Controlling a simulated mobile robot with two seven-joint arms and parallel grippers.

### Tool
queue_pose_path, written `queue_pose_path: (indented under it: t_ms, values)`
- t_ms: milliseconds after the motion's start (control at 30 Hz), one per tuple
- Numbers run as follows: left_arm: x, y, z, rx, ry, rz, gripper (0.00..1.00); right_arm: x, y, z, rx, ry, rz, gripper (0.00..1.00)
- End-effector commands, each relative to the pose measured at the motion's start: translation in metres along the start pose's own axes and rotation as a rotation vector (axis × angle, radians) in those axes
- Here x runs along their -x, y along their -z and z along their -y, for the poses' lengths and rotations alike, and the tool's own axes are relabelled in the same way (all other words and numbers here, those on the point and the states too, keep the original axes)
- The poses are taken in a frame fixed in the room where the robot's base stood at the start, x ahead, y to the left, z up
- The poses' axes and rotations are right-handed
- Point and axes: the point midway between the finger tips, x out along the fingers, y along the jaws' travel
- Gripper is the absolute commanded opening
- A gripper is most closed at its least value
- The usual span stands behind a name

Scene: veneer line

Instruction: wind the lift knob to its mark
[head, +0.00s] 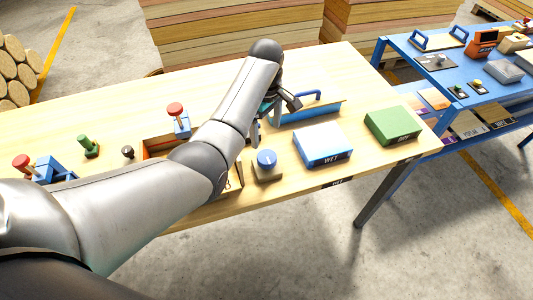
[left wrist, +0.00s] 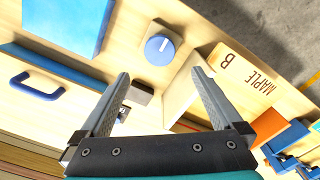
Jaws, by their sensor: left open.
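My left gripper (head: 266,122) is open, above the table and behind the knob in the head view. In the left wrist view its two fingers (left wrist: 161,74) are spread, with nothing gripped. The arm hides part of the table left of the knob. My right gripper is not in view.
A blue-and-white WET block (head: 322,143) and a green block (head: 392,125) stand right of the knob. A blue handled tool (head: 305,110) lies behind. A box lettered MAPLE B (left wrist: 245,75) is close beside the knob. Red-knobbed blue fixtures (head: 181,122) stand left.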

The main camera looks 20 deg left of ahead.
Motion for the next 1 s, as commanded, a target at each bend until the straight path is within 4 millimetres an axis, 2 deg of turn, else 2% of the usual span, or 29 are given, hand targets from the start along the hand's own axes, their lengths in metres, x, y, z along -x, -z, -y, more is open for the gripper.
queue_pose_path:
  t_ms: [33, 200, 500, 700, 1000]
  values:
    - [-0.014, 0.0, 0.002, 0.0, 0.005, 0.001, 1.0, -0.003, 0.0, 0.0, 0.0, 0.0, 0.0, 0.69]
    - [-0.049, 0.0, 0.001, -0.001, 0.004, 0.0, 1.0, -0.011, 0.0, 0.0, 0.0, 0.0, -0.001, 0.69]
    - [-0.096, 0.0, 0.0, -0.001, 0.0, -0.001, 1.0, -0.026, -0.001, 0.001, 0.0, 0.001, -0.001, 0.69]
    - [-0.107, 0.0, 0.0, -0.001, -0.001, -0.001, 1.0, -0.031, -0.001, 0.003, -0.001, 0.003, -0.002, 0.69]
    - [-0.108, 0.0, 0.0, -0.001, -0.001, -0.001, 1.0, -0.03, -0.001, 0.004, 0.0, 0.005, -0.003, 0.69]
